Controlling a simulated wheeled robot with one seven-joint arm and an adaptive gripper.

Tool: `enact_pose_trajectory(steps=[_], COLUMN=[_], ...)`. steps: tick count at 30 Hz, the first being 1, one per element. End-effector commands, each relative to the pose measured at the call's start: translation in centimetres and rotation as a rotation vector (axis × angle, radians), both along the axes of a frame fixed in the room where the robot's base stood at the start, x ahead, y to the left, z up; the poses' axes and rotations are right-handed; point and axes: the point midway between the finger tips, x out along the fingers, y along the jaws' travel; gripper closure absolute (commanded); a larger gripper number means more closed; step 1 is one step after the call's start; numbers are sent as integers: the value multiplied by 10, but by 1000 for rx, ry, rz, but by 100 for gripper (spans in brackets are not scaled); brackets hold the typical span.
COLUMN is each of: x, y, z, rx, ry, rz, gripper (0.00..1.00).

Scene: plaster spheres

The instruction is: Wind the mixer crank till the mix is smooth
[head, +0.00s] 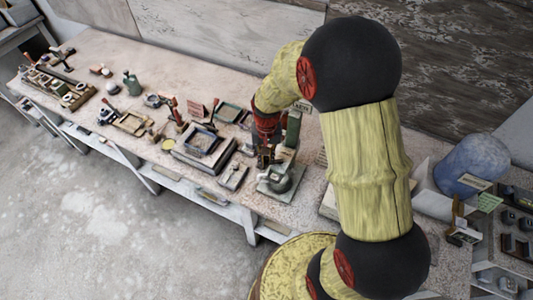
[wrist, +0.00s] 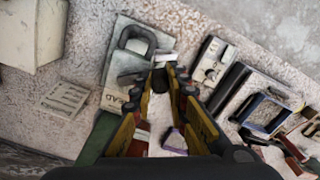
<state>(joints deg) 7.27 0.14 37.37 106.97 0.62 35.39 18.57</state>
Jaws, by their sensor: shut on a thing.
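The mixer is a grey-green machine with a round bowl (head: 280,180) on a square base, near the front edge of the bench in the head view. In the wrist view its pale base plate (wrist: 117,72) and a dark rounded rim show just beyond my fingertips. My gripper (head: 263,158) points down at the mixer, at its left side in the head view. In the wrist view my gripper (wrist: 168,80) has its yellow fingers closed together at the tips on the crank, which they mostly hide. I cannot make out the mix.
The stone-topped bench (head: 225,75) holds several trays and tools left of the mixer. A shallow framed tray (head: 203,143) stands close by. A blue rounded drum (head: 470,165) is at the right. Open floor (head: 80,200) lies in front of the bench.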

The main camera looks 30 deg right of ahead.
Motion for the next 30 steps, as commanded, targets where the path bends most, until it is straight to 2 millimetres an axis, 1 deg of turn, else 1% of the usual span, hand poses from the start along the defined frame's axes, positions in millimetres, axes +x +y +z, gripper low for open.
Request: enact_pose_trajectory(steps=[8,18,24,30], x=[-14,-30,-38,-43], y=[3,1,-2,-4], z=[1,1,1,1], rx=[0,-1,-1,0], ry=[-2,-3,-2,0], rz=[262,568,709,800], gripper=[100,100,100,100])
